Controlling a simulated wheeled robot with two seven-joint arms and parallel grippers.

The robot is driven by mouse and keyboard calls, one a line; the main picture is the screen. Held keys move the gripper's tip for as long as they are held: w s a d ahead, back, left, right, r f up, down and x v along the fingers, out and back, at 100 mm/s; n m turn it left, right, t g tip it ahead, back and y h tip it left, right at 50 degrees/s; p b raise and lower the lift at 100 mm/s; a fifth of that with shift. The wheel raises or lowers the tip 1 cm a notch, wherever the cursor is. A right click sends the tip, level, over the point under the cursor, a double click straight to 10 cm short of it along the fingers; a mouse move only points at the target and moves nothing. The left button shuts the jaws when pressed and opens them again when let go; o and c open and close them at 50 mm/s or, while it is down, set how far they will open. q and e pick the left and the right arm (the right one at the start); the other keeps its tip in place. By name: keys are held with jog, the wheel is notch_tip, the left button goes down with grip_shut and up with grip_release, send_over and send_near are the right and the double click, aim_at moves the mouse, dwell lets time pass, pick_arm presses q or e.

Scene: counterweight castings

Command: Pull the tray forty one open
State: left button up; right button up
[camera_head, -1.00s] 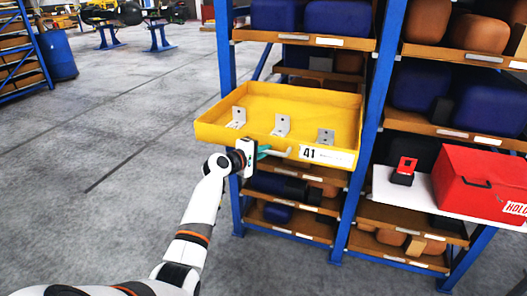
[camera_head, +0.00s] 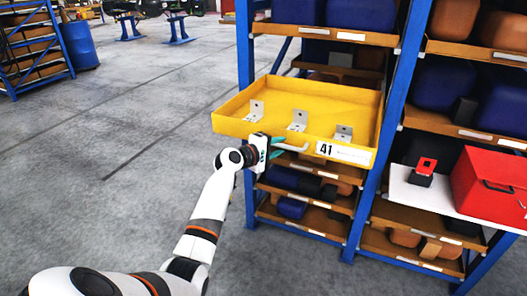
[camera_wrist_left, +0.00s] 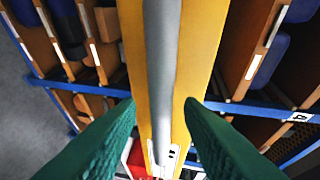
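The yellow tray 41 (camera_head: 232,126) sticks well out of the blue rack, with several grey metal brackets (camera_head: 298,121) in it. Its front has a "41" label (camera_head: 343,152) and a pale bar handle (camera_head: 290,148). My left gripper (camera_head: 280,148) is at the left part of the tray front, by the handle. In the left wrist view the green fingers (camera_wrist_left: 160,106) are spread apart, with the grey handle bar (camera_wrist_left: 163,70) running between them and a gap on each side. My right gripper is not in view.
Shelves with blue and brown castings fill the blue rack (camera_head: 246,60). A white shelf (camera_head: 400,185) with a red box (camera_head: 490,185) and a small red-and-black device (camera_head: 423,172) stands right. Open grey floor lies left; a blue barrel (camera_head: 80,46) is far off.

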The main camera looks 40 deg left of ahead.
pick_arm(q)
jog(key=v, duration=1)
jog(key=shift+s+b, duration=0.25)
jog(key=shift+b, duration=0.2)
jog(key=shift+r, duration=0.1)
notch_tip(320, 180, down, 24)
jog(key=s+d+m+g+y, duration=0.2)
jog(key=s+d+g, duration=0.1)
jog(key=g, duration=0.2)
jog(key=s+d+f+m+g, duration=0.2)
jog(key=s+f, duration=0.2)
jog(key=f, duration=0.4)
jog(key=s+d+f+m+g, duration=0.1)
jog(key=s+d+f+m, duration=0.1)
jog(key=s+f, duration=0.45)
jog(key=s+d+f+m+g, duration=0.2)
jog(key=s+d+f+m, duration=0.15)
jog(key=s+f, duration=0.55)
jog(key=s+d+f+m+g, duration=0.2)
jog(key=s+d+f+m, duration=0.15)
jog(key=s+f, duration=0.5)
jog(key=s+d+f+m+g, duration=0.1)
jog(key=s+d+f+m, duration=0.2)
jog(key=s, duration=0.6)
jog(key=s+d+f+m+g, duration=0.1)
jog(key=s+d+f+m, duration=0.1)
jog(key=s, duration=0.8)
jog(key=shift+d+f+m+g+y, duration=0.35)
jog(key=shift+d+m, duration=0.45)
jog(key=shift+d, duration=0.35)
